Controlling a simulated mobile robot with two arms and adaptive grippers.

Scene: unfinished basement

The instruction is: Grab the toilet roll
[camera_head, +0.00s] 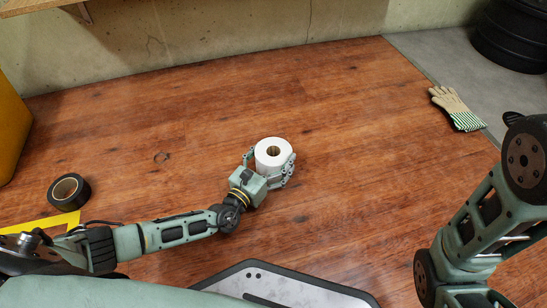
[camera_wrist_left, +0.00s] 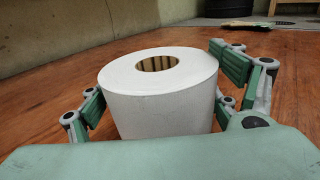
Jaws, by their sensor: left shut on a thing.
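A white toilet roll (camera_head: 272,150) stands upright on the wooden floor, near the middle of the head view. In the left wrist view the toilet roll (camera_wrist_left: 150,100) fills the space between the fingers, with its brown core hole facing up. My left gripper (camera_head: 270,163) is around the roll, one finger on each side, and shut on it. The fingers also show on both sides of the roll in the left wrist view (camera_wrist_left: 160,98). The lower front of the roll is hidden by my gripper's palm. My right arm shows at the right of the head view, but its gripper is out of view.
A roll of black tape (camera_head: 83,188) lies on the floor at the left, next to a yellow strip (camera_head: 45,224). A work glove (camera_head: 455,106) lies at the right by the floor's edge. Dark tires (camera_head: 512,38) are stacked in the far right corner. The floor around the toilet roll is clear.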

